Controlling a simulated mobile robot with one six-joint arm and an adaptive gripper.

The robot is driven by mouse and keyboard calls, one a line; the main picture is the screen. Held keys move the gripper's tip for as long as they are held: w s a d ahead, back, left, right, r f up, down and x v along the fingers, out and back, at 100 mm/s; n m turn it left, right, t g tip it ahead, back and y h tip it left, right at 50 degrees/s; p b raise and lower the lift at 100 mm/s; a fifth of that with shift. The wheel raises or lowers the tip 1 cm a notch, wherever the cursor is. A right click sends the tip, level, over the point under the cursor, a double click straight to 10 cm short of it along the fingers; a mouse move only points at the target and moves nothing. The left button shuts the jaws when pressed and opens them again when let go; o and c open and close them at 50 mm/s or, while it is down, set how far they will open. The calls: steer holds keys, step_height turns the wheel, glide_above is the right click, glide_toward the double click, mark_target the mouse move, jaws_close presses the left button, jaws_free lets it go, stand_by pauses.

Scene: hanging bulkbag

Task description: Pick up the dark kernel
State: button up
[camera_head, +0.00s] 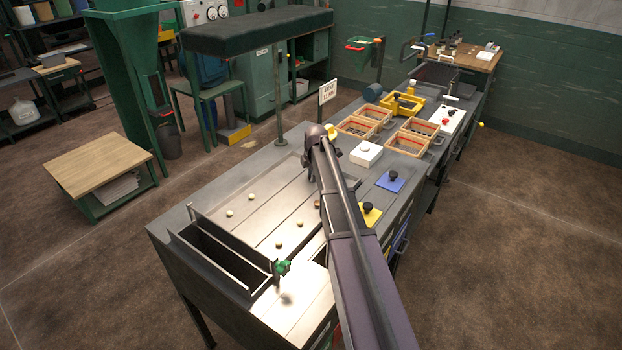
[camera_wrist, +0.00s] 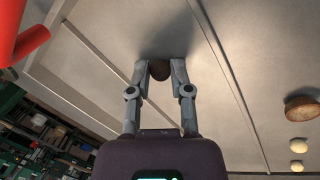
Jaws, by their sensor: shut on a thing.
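A dark brown round kernel (camera_wrist: 159,70) sits between my fingertips in the wrist view. My gripper (camera_wrist: 158,74) is shut on it, over the pale metal tray surface, with a shadow just beyond it. How far the kernel is from the surface I cannot tell. In the head view my arm hides the gripper's fingertips and the held kernel. In the wrist view a large brown one (camera_wrist: 302,108) and two pale ones (camera_wrist: 298,146) lie at the right.
A slot-like trough (camera_head: 215,262) with a green knob (camera_head: 283,267) is at the tray's near left. A small sign (camera_head: 327,92) stands behind.

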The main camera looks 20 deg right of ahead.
steer(key=shift+a+r, duration=0.1)
steer(key=shift+r, duration=0.15)
steer(key=p+v, duration=0.3)
steer(key=shift+w, duration=0.35)
steer(key=shift+s+d+r+p, duration=0.2)
steer(key=shift+r+p, duration=0.1)
steer(key=shift+p, duration=0.25)
steer(key=s+d, duration=1)
steer(key=d, duration=0.1)
steer(key=shift+d+r+p, duration=0.35)
steer(key=shift+r+p, duration=0.1)
steer(key=shift+r, duration=0.05)
steer(key=shift+s, duration=0.2)
